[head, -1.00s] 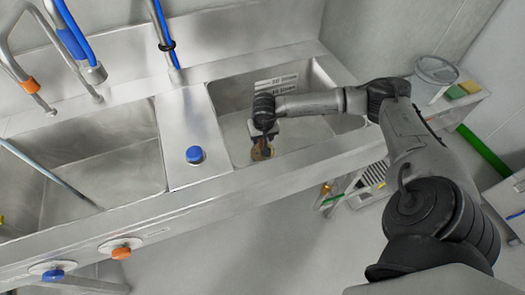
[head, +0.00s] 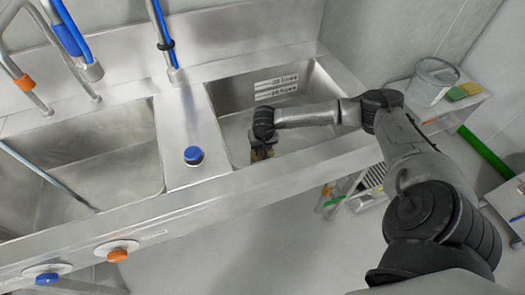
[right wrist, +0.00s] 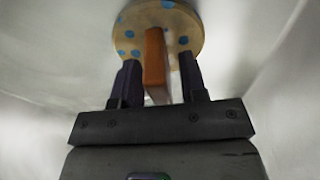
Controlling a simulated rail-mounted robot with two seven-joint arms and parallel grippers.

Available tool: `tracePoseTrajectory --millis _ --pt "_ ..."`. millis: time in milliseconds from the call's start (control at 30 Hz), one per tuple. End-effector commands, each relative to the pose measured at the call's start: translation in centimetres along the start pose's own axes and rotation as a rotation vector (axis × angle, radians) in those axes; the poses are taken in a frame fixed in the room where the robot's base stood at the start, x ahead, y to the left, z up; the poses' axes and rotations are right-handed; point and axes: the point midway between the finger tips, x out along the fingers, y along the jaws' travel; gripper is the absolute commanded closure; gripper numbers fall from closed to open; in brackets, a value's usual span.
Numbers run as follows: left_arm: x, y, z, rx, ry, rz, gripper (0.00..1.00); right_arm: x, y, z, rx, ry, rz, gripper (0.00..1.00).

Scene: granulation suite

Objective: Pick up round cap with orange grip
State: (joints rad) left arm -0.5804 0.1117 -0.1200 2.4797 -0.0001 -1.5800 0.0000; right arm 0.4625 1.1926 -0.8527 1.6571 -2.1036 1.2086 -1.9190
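The round cap (right wrist: 186,17) is a pale tan disc with blue spots and an upright orange grip (right wrist: 155,52), seen in the right wrist view. My right gripper (right wrist: 159,72) is open, with one dark finger on each side of the orange grip. A gap shows between the grip and the right-hand finger; the left-hand finger is very close to it. In the head view my right gripper (head: 262,152) reaches down into the right sink basin (head: 230,95), and the cap is mostly hidden there. My left gripper is not in view.
The basin's front rim (head: 290,163) lies just below my forearm. A blue knob (head: 193,155) stands on the divider between the basins. A hose with a blue line (head: 160,35) hangs behind. A grey bucket (head: 432,80) stands on the shelf at right.

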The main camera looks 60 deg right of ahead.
Motion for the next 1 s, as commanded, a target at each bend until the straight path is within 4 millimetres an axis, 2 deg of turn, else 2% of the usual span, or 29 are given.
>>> tracePoseTrajectory --millis 67,400,800,1000 --pt "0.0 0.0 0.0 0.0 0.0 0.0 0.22 0.0 0.0 0.0 0.0 0.0 0.0 0.69" --pt "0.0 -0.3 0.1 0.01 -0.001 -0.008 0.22 0.0 0.0 0.0 0.0 0.0 0.0 1.0" --pt "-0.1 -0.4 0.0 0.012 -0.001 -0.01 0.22 -0.3 0.0 -0.1 0.001 0.002 -0.001 1.0" --pt "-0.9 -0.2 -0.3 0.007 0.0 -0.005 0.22 -2.9 -0.1 -0.5 0.0 0.003 -0.003 1.0"
